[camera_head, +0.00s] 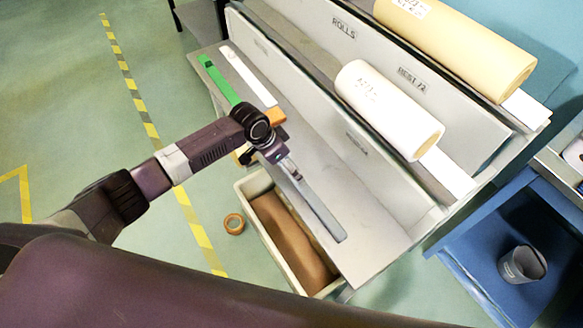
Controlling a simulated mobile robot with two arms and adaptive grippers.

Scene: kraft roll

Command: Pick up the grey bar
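The grey bar (320,212) is long and flat and lies lengthwise on the grey shelf of the workbench (368,238). My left gripper (290,170) is over the upper end of the bar and hides that end. I cannot tell whether its fingers are open or touch the bar. My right gripper is not in view.
A green bar (218,80) and a white bar (248,76) lie farther up the shelf. An orange block (274,115) is partly behind my wrist. A white roll (388,110) and a kraft roll (460,45) lie on higher tiers. A bin (262,236) stands below.

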